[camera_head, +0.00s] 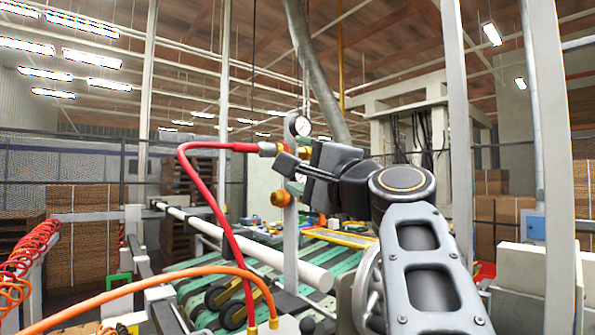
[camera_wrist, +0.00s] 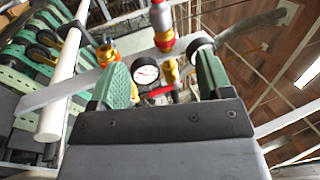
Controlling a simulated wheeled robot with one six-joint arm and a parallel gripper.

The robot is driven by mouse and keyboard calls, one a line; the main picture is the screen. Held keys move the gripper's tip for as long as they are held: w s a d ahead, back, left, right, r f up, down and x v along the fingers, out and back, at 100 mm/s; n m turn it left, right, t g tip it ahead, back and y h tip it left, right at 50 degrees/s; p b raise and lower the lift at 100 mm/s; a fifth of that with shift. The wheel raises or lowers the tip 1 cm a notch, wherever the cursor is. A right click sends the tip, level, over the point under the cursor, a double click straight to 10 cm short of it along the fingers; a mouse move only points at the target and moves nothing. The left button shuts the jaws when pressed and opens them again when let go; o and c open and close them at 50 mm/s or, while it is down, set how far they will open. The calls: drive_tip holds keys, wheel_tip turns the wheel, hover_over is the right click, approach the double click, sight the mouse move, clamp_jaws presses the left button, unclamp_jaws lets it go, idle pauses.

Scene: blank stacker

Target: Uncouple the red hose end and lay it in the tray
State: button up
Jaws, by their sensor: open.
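The red hose (camera_head: 216,205) rises from below, bends at the top and runs right to a brass coupling (camera_head: 267,149) on a grey post under a pressure gauge (camera_head: 299,125). My gripper (camera_head: 287,165) is beside this coupling, its jaws apart and empty. In the wrist view the green-padded fingers of my gripper (camera_wrist: 162,66) stand wide open. The red hose end (camera_wrist: 160,17) and its brass coupling (camera_wrist: 164,41) show beyond and between the fingertips, apart from both pads. A yellow-edged flat item (camera_head: 340,238) behind the post may be the tray; I cannot tell.
A second brass fitting (camera_head: 281,199) sits lower on the post. An orange hose (camera_head: 150,288) crosses the foreground. A white roller (camera_head: 255,252) lies over green conveyor slats (camera_head: 200,265). Coiled red hose (camera_head: 30,250) hangs at the left. A white upright (camera_head: 458,120) stands right of my arm.

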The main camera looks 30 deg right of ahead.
sight(270, 151)
drive_tip(key=p+x, duration=0.3)
drive_tip(key=x, duration=0.2)
drive_tip(key=shift+w+a+r, duration=0.15)
drive_tip(key=shift+w+r, duration=0.15)
drive_tip(key=shift+r, duration=0.05)
drive_tip(key=shift+w, duration=0.4)
drive_tip(key=shift+x, duration=2.1)
drive_tip(key=shift+c, duration=0.3)
clamp_jaws()
